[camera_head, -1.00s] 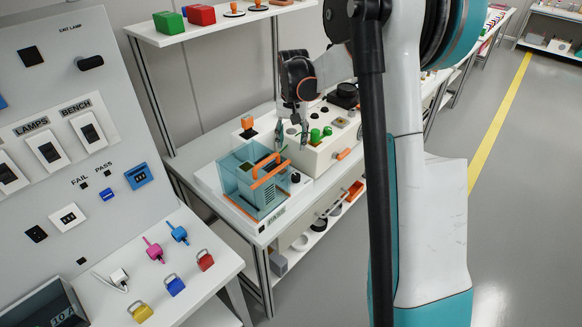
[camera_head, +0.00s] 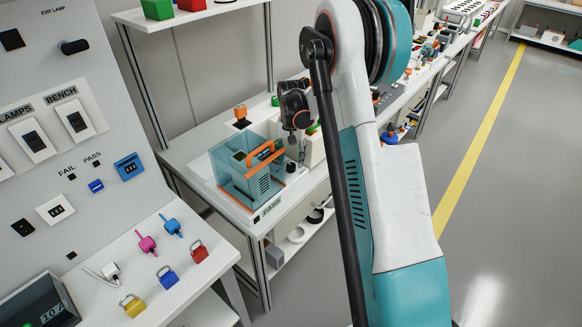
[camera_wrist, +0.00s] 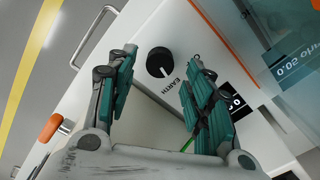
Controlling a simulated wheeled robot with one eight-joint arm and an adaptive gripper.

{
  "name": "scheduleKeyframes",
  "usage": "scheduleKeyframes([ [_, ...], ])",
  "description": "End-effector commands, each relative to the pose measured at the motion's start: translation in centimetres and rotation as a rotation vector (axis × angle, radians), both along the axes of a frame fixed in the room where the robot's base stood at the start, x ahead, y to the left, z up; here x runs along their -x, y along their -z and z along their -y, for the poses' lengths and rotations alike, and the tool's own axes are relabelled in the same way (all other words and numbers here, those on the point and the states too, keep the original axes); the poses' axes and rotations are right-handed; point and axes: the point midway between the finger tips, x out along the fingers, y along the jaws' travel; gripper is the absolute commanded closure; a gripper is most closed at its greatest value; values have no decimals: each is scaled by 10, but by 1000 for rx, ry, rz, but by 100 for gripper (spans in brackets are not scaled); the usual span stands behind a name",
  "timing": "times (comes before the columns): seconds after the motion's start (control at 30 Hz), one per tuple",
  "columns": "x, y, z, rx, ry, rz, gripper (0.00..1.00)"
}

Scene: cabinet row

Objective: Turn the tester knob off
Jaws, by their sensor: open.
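A round black knob (camera_wrist: 159,62) sits on a white panel in the wrist view, beside the printed word EARTH. A pale pointer mark shows on its lower part; I cannot read its setting surely. My gripper (camera_wrist: 160,54) is open and empty, with one finger on each side of the knob in the picture. I cannot tell how far the fingertips are from the panel. In the head view my gripper (camera_head: 294,148) is small and partly hidden, just right of the clear box. My arm hides most of the white unit (camera_head: 314,150) there.
A clear teal-tinted box (camera_head: 228,185) with an orange handle (camera_head: 262,158) stands close left of my gripper. A metal handle (camera_wrist: 92,38) and an orange-tipped part (camera_wrist: 50,128) stick out in the wrist view. A grey switch panel (camera_head: 60,140) stands left. The floor right is clear.

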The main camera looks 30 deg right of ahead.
Motion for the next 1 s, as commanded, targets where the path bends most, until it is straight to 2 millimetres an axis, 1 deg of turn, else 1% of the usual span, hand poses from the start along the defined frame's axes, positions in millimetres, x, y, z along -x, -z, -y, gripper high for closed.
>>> scheduleKeyframes([
  [0.03,0,10,0,0,0,0,53],
  [0.2,0,26,0,0,0,0,53],
  [0.33,0,31,0,0,0,0,53],
  [0.6,0,31,0,0,0,0,53],
  [0.67,0,31,0,0,0,0,66],
  [0.7,0,31,0,0,0,0,75],
  [0.8,0,31,0,0,0,0,97],
  [1.0,0,31,0,0,-3,0,97],
])
